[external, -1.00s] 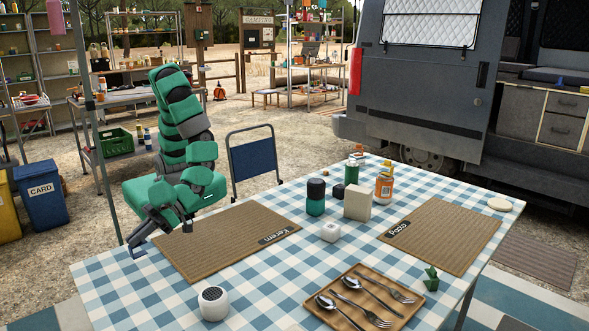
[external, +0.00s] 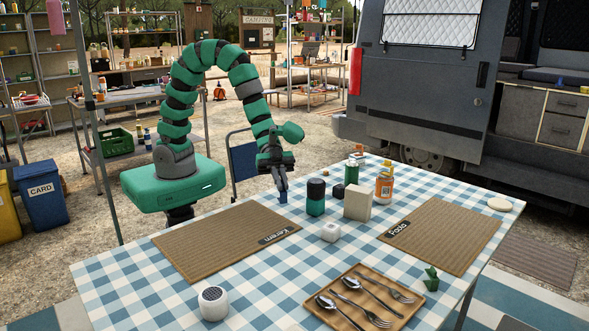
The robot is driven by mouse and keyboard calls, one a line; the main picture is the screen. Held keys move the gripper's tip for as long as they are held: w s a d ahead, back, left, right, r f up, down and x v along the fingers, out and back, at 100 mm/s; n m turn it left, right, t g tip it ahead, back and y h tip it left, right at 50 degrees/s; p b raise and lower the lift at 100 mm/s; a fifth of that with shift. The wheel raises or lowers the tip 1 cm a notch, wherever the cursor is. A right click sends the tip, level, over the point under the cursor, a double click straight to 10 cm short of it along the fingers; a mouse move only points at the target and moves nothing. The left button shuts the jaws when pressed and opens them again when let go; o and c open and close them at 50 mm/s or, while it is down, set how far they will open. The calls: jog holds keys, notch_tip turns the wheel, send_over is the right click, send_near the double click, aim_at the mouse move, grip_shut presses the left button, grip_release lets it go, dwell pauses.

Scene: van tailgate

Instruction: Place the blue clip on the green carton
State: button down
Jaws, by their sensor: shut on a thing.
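My gripper (external: 282,191) points down over the far edge of the table, left of the bottles and boxes. It is shut on a small blue piece (external: 283,198), which looks like the blue clip; the fingers hide part of it. Just right of the gripper stands an upright green item with a dark top (external: 315,204), possibly the green carton. It is apart from my gripper in the picture. A small green angular object (external: 431,279) lies by the cutlery tray; I cannot tell which of the two is the carton.
A beige box (external: 357,204), a white cube (external: 330,232), a small dark cube (external: 338,191) and an orange bottle (external: 384,188) stand nearby. A blue chair (external: 243,165) is behind my gripper. The left placemat (external: 215,245) is clear.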

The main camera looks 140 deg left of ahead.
jog(key=s+a+r+n+y, duration=0.1)
jog(key=s+a+y, duration=0.1)
jog(key=a, duration=0.4)
jog(key=s+a+r+n+t+y+p, duration=0.1)
jog(key=s+a+n+y, duration=0.1)
jog(key=a, duration=0.4)
jog(key=s+a+n+y+p, duration=0.1)
jog(key=s+a+n, duration=0.1)
jog(key=a, duration=0.5)
jog(key=shift+r+t+y, duration=0.3)
jog(key=shift+r+y, duration=0.1)
jog(key=shift+w+a, duration=0.15)
jog(key=shift+a, duration=0.1)
send_over(359, 189)
jog(key=shift+a+f, duration=0.1)
jog(key=shift+f, duration=0.7)
jog(key=shift+f+b, duration=0.8)
jog(key=shift+f, duration=1.05)
jog(key=shift+s+r, duration=0.1)
jog(key=shift+s, duration=0.1)
jog(key=c, duration=1.6)
grip_release()
